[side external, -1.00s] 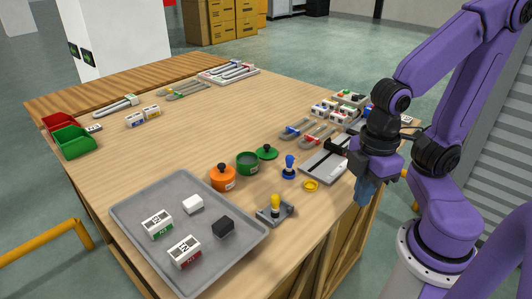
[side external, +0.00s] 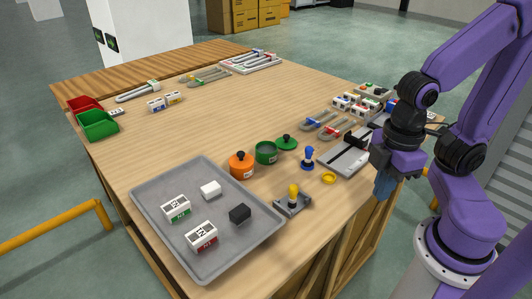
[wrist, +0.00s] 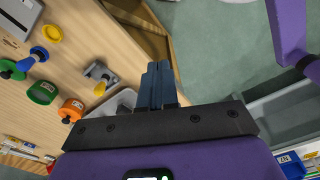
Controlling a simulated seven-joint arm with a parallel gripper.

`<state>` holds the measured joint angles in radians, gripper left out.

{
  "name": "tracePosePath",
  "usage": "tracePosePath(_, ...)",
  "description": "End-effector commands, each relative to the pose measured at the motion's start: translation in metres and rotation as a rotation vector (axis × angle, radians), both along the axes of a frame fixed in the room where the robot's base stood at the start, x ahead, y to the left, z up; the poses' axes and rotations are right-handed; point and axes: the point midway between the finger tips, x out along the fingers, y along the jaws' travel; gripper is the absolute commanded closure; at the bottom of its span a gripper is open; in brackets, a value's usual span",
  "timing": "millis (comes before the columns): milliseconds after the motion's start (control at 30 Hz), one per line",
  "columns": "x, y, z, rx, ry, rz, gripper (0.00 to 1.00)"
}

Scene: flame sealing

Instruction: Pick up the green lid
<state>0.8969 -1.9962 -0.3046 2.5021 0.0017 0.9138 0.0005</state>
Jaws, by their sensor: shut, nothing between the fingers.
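The green lid (side external: 287,144) lies on the table beside the green pot (side external: 266,154), with its round knob upward. In the wrist view the lid (wrist: 8,70) is at the far left edge, partly cut off, next to the green pot (wrist: 42,92). My gripper (side external: 381,190) hangs near the table's right edge, well to the right of the lid. Its blue-grey fingers are together and empty in the wrist view (wrist: 157,75), pointing past the table's edge toward the floor.
An orange lidded pot (side external: 241,167) stands left of the green pot. A grey tray (side external: 160,235) with blocks is at the front left. The table's middle is clear.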

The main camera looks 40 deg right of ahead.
Motion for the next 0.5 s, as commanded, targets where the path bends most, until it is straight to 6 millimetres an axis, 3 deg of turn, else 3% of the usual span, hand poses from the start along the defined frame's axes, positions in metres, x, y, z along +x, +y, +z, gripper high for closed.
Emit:
tracePosePath(33,0.0000,0.0000,0.0000,0.000,0.000,0.000,0.97)
tracePosePath(333,0.0000,0.0000,0.0000,0.000,0.000,0.000,0.00)
tracePosePath(500,0.0000,0.0000,0.0000,0.000,0.000,0.000,0.00)
